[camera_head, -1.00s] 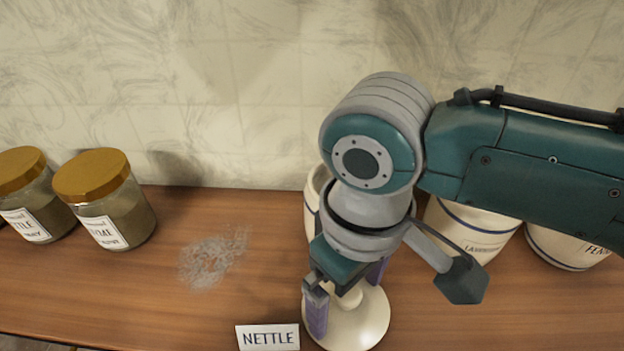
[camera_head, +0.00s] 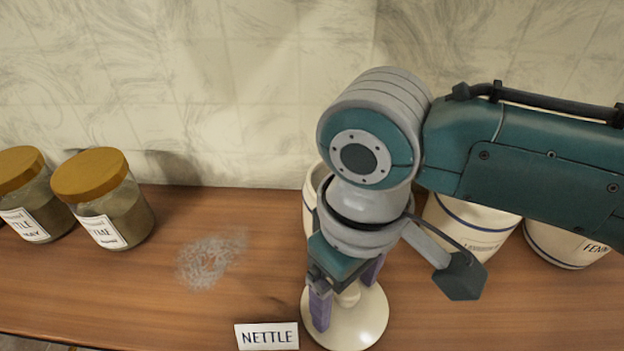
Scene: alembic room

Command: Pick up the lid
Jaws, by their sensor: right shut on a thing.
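The lid (camera_head: 366,322) is a round cream disc with a knob (camera_head: 348,294) on top. It is at the front of the wooden shelf, right of the NETTLE card. My right gripper (camera_head: 345,295), with purple finger pads, comes down from above and is shut on the knob. I cannot tell whether the lid touches the wood or is just above it. My wrist hides part of a cream jar (camera_head: 311,200) right behind. My left gripper is not in view.
The NETTLE card (camera_head: 267,337) stands at the front edge. Two glass jars with golden lids (camera_head: 112,205) (camera_head: 30,200) stand at the left. Labelled cream jars (camera_head: 470,228) (camera_head: 565,245) stand at the right under my arm. A greyish smudge (camera_head: 211,261) marks the otherwise clear wood left of my gripper.

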